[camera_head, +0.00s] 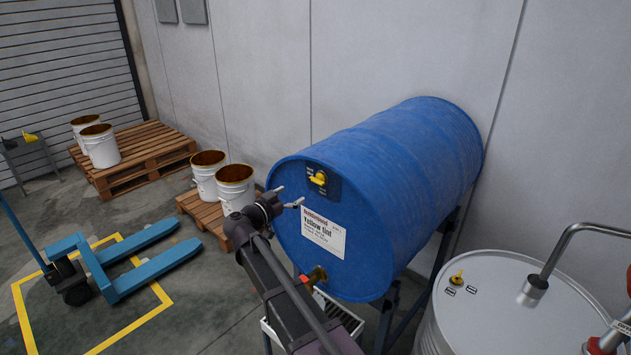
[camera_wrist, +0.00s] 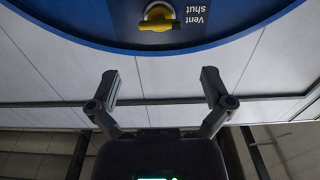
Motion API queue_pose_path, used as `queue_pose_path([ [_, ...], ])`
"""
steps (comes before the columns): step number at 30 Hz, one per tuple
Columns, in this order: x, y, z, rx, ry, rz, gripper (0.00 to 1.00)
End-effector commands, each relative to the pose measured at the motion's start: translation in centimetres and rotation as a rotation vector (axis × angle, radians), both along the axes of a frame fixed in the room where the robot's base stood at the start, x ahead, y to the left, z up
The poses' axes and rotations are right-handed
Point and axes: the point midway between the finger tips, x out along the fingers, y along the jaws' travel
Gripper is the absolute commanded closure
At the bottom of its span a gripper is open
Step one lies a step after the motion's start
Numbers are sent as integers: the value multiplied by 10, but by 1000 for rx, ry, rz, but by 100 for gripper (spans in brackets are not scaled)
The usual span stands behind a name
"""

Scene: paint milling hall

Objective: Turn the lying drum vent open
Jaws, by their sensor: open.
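The blue drum (camera_head: 400,150) lies on its side on a dark stand, its round end towards me. On the upper part of that end is a yellow vent knob (camera_head: 319,178) on a dark plate. My gripper (camera_head: 289,196) is open and empty, just left of and a little below the knob in the head view. In the wrist view its spread fingers (camera_wrist: 160,74) are apart from the knob and touch nothing.
A brass tap (camera_head: 316,274) sits low on the drum end, above a white tray (camera_head: 345,318). An upright pale drum (camera_head: 500,315) with its own yellow knob (camera_head: 457,277) stands at right. Pallets with white buckets (camera_head: 236,186) and a blue pallet truck (camera_head: 130,265) are at left.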

Motion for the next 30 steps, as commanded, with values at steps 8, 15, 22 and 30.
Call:
queue_pose_path([
  [8,35,-26,0,0,0,-2,0],
  [15,63,-48,0,0,0,-1,0],
  [22,79,-61,0,0,0,0,0],
  [30,84,-65,0,0,0,1,0],
])
